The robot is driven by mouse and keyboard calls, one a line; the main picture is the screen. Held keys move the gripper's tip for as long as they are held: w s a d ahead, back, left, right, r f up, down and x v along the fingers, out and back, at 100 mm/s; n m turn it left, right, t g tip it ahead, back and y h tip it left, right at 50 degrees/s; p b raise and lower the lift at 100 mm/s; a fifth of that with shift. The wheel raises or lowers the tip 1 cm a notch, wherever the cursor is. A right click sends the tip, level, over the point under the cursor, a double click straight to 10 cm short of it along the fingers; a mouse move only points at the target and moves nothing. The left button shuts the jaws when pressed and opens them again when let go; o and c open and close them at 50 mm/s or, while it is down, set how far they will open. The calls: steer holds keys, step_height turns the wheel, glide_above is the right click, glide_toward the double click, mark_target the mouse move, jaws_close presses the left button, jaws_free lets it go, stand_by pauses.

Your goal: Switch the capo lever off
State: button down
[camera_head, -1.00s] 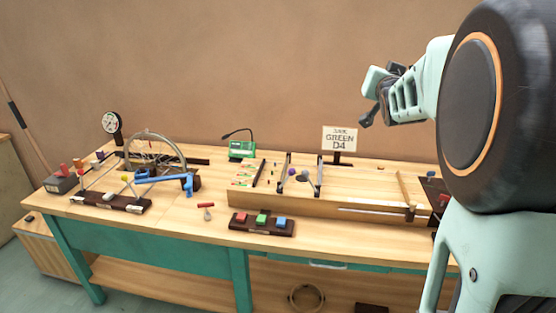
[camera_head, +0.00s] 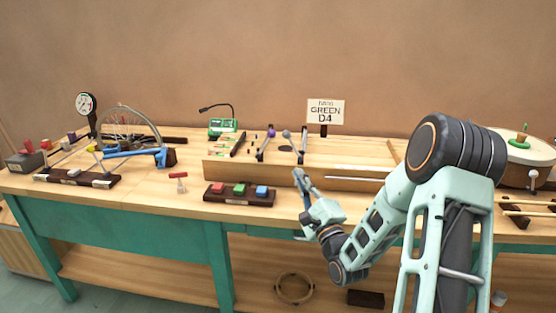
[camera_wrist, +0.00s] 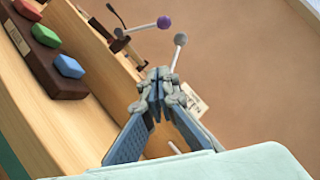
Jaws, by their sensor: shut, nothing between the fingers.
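My gripper (camera_head: 303,184) is shut and empty in front of the long wooden box (camera_head: 345,184) on the bench. It also shows in the wrist view (camera_wrist: 158,82), fingertips together. On the box stand two thin rods with ball ends, one with a purple ball (camera_head: 271,132) and one with a grey ball (camera_head: 286,134). The purple ball (camera_wrist: 164,22) and grey ball (camera_wrist: 180,39) appear beyond my fingertips in the wrist view, apart from them. No part is labelled as the capo lever, so I cannot tell which it is. My arm hides part of the box's right side.
A dark block with red, green and blue buttons (camera_head: 240,190) lies left of my gripper. A bicycle wheel (camera_head: 125,125) is at left, a drum (camera_head: 520,155) at right.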

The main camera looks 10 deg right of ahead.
steer(key=s+m, duration=0.1)
steer(key=m+t, duration=0.1)
steer(key=shift+s+f+m+b, duration=0.25)
steer(key=shift+s+m+b, duration=0.05)
steer(key=shift+s, duration=0.1)
steer(key=b, duration=0.1)
glide_toward(271, 131)
steer(key=w+d+f, duration=0.3)
steer(key=w, duration=0.1)
steer(key=shift+w+a+r+b, duration=0.2)
steer(key=shift+w+a+r, duration=0.4)
steer(key=shift+r, duration=0.15)
steer(key=shift+w+a+r+b, duration=0.2)
steer(key=shift+w+a+r, duration=0.45)
steer(key=shift+r, duration=0.15)
steer(key=shift+r, duration=0.15)
steer(key=shift+r+n+p, duration=0.15)
steer(key=shift+n+p, duration=0.2)
steer(key=shift+n, duration=0.15)
